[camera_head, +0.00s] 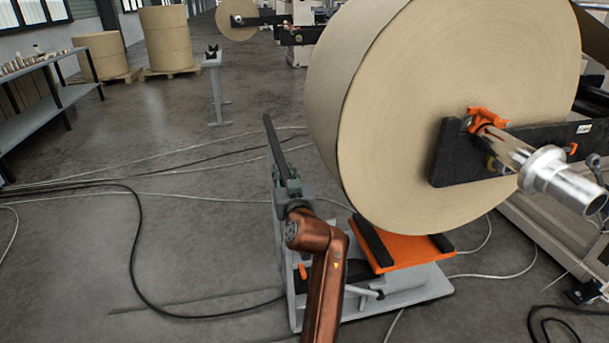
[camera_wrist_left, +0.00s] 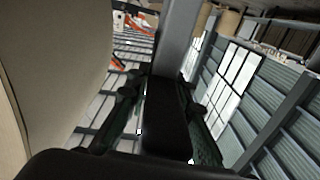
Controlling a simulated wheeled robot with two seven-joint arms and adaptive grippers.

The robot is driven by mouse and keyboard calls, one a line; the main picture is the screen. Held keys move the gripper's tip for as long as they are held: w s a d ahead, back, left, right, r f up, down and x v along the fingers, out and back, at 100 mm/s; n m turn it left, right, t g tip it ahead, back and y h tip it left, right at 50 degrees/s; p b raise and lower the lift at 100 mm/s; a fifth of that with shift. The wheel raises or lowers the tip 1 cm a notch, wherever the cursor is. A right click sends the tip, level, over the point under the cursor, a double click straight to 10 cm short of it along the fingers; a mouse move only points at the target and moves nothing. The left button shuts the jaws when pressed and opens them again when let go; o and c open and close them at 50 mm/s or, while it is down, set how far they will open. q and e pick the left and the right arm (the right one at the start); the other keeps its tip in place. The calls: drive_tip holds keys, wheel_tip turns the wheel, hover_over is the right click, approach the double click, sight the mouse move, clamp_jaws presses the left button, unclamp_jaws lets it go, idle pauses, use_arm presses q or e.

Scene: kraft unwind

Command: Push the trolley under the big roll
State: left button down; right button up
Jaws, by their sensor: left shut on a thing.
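The trolley has a grey base (camera_head: 432,288), an orange platform (camera_head: 410,257) with two black pads, and an upright handle frame with a black bar (camera_head: 271,145). The big roll (camera_head: 400,110) is brown kraft paper on a metal shaft, held by a black arm. Its lower edge overlaps the orange platform in the head view; the gap between them cannot be judged. My left gripper (camera_head: 291,188) is shut on the black handle bar. In the left wrist view the fingers (camera_wrist_left: 163,115) straddle the bar, and the roll fills the left side. My right gripper is out of view.
Cables (camera_head: 131,245) lie across the floor on the left and around the trolley. A shelf table (camera_head: 45,100) stands at far left, with a grey post (camera_head: 215,90) and paper rolls on pallets behind. The machine frame (camera_head: 535,235) is at right. Floor left of the trolley is otherwise open.

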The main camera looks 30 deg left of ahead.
use_arm(q)
drive_tip(key=shift+s+a+r, duration=0.1)
drive_tip(key=shift+a+r, duration=0.1)
drive_tip(key=shift+r, duration=0.15)
drive_tip(key=shift+w+d+r, duration=0.1)
drive_tip(key=shift+w+d, duration=0.1)
drive_tip(key=shift+d, duration=0.05)
drive_tip(key=shift+w+d+f+t, duration=0.15)
drive_tip(key=shift+w+d+f, duration=0.05)
drive_tip(key=shift+w+d, duration=0.3)
drive_tip(key=shift+w+d+f+t, duration=0.15)
drive_tip(key=shift+w+d, duration=0.3)
drive_tip(key=shift+w, duration=0.05)
drive_tip(key=c, duration=2.2)
unclamp_jaws()
drive_tip(key=shift+f, duration=0.1)
drive_tip(key=o, duration=0.4)
drive_tip(key=shift+s, duration=0.15)
drive_tip(key=shift+o, duration=0.4)
drive_tip(key=shift+a, duration=0.2)
